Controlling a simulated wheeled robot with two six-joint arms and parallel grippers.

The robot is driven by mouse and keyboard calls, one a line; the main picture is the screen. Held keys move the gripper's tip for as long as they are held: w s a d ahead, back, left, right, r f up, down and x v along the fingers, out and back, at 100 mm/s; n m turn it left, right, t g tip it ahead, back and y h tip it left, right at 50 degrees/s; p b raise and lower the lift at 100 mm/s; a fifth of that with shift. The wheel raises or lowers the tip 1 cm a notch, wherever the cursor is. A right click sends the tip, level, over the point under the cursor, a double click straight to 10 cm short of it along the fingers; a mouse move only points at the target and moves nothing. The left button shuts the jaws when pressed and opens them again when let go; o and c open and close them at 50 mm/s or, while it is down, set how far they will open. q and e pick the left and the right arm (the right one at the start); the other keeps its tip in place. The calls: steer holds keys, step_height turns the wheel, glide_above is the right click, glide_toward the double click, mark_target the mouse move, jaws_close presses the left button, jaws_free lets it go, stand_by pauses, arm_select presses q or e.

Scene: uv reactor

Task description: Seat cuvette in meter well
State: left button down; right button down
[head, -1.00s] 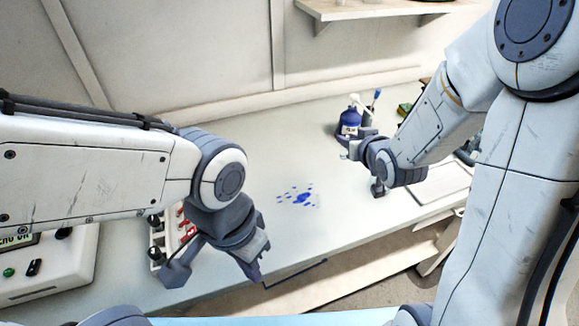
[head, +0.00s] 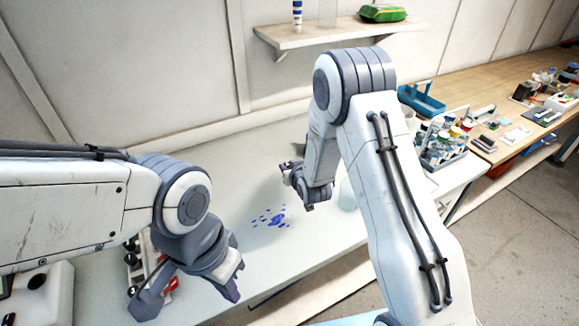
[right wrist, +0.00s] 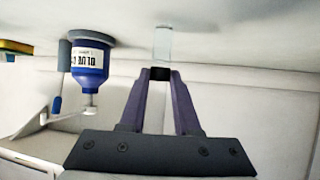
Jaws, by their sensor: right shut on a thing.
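The cuvette (right wrist: 163,42) is a clear, narrow block with a black cap (right wrist: 160,74). In the right wrist view my right gripper (right wrist: 160,85) is shut on the cap end, and the clear part points away from the fingers. In the head view my right gripper (head: 290,172) is above the back of the white bench; the cuvette cannot be made out there. My left gripper (head: 187,301) is empty with fingers spread, over the front left of the bench. A white box (head: 45,292), apparently the meter, is at the lower left, partly cut off; its well is not visible.
A rack with red and black parts (head: 135,262) is partly behind my left gripper. Blue spots (head: 275,217) mark the bench middle. A wall shelf (head: 330,38) and a crowded caddy (head: 440,150) are further off.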

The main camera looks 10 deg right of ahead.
steer(key=shift+f, duration=0.4)
steer(key=shift+f, duration=0.1)
steer(key=shift+f+b, duration=0.2)
steer(key=shift+b, duration=0.1)
steer(key=c, duration=0.6)
jaws_free()
steer(key=shift+r, duration=0.15)
